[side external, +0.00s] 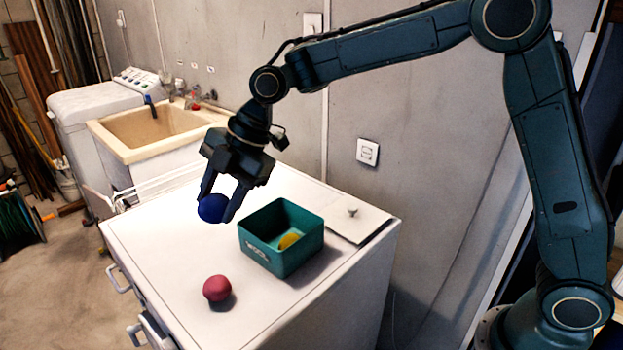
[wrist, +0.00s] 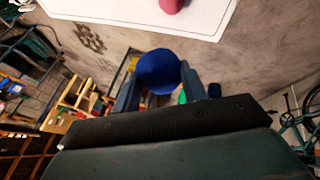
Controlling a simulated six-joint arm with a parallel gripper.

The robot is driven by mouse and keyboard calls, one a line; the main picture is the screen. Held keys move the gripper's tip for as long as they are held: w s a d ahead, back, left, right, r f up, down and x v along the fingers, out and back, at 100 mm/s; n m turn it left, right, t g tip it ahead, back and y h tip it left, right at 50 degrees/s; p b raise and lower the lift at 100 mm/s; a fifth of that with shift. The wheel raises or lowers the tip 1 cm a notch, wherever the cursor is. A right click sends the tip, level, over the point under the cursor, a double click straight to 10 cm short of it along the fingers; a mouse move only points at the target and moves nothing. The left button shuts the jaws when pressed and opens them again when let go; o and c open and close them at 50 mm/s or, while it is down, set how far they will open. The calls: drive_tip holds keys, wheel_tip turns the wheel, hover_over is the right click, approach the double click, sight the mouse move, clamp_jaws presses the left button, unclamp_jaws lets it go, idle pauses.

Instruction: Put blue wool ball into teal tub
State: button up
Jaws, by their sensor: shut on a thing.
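The blue wool ball (side external: 212,208) is between the fingers of my gripper (side external: 216,204), which is shut on it. It is held above the white worktop, left of the tub in the side view. The ball (wrist: 158,71) also shows between the two fingertips in the wrist view. The teal tub (side external: 262,255) is open-topped and stands upright on the worktop, with a label on its front. A yellow thing (side external: 289,241) lies inside it. The rest of the tub's floor is partly hidden by its walls.
A red ball (side external: 217,288) sits on the white worktop (side external: 165,235) in front of the tub. A pale flat panel with a small grey item (side external: 352,212) lies behind the tub at right. A sink (side external: 155,128) stands beyond the worktop's far end.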

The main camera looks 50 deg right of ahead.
drive_tip(key=w+d+m+t+h, duration=0.1)
drive_tip(key=w+d+m, duration=0.4)
drive_tip(key=d, duration=0.8)
drive_tip(key=shift+w+d+r+t+h, duration=0.35)
drive_tip(key=shift+w+t, duration=0.15)
drive_tip(key=shift+w, duration=0.1)
drive_tip(key=shift+f, duration=0.15)
hover_over(267, 234)
drive_tip(key=s+a, duration=0.3)
drive_tip(key=s, duration=0.1)
drive_tip(key=f, duration=1.5)
drive_tip(key=shift+s+a+f, duration=0.2)
drive_tip(key=shift+f, duration=0.05)
drive_tip(key=shift+f, duration=2.1)
drive_tip(key=shift+f, duration=0.15)
drive_tip(key=o, duration=0.7)
